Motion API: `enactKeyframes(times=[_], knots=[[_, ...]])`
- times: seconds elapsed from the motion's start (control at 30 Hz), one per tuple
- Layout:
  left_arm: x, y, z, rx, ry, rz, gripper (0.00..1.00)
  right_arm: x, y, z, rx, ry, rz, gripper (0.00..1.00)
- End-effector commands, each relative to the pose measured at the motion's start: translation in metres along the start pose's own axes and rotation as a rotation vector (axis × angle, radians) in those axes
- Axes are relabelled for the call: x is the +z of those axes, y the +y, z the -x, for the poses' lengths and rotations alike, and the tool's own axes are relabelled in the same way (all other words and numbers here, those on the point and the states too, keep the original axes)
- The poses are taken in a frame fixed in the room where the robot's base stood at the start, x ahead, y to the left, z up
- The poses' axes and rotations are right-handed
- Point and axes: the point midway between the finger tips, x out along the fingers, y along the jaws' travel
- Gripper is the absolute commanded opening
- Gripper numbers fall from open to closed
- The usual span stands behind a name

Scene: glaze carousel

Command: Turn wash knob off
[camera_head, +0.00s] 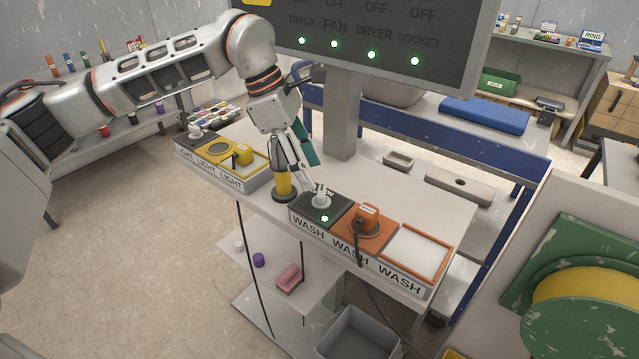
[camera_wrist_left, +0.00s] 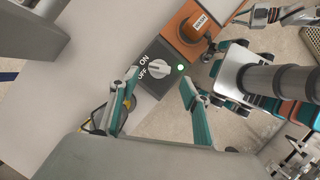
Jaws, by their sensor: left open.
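The wash knob is a pale round knob (camera_head: 321,201) on a dark switch box (camera_head: 308,214) at the left end of the WASH row. It also shows in the left wrist view (camera_wrist_left: 159,69), beside ON and OFF lettering. A small green light (camera_wrist_left: 181,68) glows next to it. I cannot tell for certain which word the knob points at. My left gripper (camera_head: 314,186) is open just above the knob. In the left wrist view its teal fingers stand apart on either side of the knob. My right gripper (camera_wrist_left: 226,62) seems to show at the right; its jaws are unclear.
An orange socket with a plug (camera_head: 367,217) and an orange-framed pad (camera_head: 416,254) sit right of the switch box. A yellow bottle (camera_head: 284,184) stands close at left. The LIGHT row (camera_head: 222,171) lies farther left. A grey post carries the dark display (camera_head: 385,40) behind.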

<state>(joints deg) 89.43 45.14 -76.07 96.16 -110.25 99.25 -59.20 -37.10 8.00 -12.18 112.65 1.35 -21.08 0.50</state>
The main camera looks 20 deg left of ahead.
Motion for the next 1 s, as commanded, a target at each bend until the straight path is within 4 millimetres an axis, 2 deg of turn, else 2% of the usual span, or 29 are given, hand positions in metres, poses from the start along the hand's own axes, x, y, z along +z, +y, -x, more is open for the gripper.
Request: enactKeyframes(times=[0.1, 0.3, 0.47, 0.7, 0.83, 0.87, 1.0], knots=[[0.0, -0.001, -0.022, -0.005, 0.001, -0.001, 0.47, 0.005, -0.001, 0.001, -0.002, -0.007, 0.0, 0.0], [0.001, -0.001, -0.045, -0.003, -0.001, 0.0, 0.47, 0.004, -0.001, 0.0, -0.001, -0.006, 0.002, 0.0], [0.001, 0.0, -0.053, -0.002, -0.001, 0.0, 0.47, 0.004, 0.0, -0.001, 0.0, -0.005, 0.003, 0.0], [0.001, 0.0, -0.053, -0.001, -0.002, 0.0, 0.47, 0.002, 0.001, -0.001, 0.001, -0.003, 0.003, 0.0], [0.001, 0.0, -0.053, -0.001, -0.002, 0.0, 0.13, 0.002, 0.001, -0.001, 0.002, -0.002, 0.003, 0.0], [0.001, 0.0, -0.053, -0.001, -0.002, 0.0, 0.09, 0.002, 0.001, -0.001, 0.002, -0.002, 0.003, 0.0], [0.001, 0.0, -0.053, -0.001, -0.002, 0.001, 0.09, 0.002, 0.001, -0.001, 0.002, -0.002, 0.003, 0.0]])
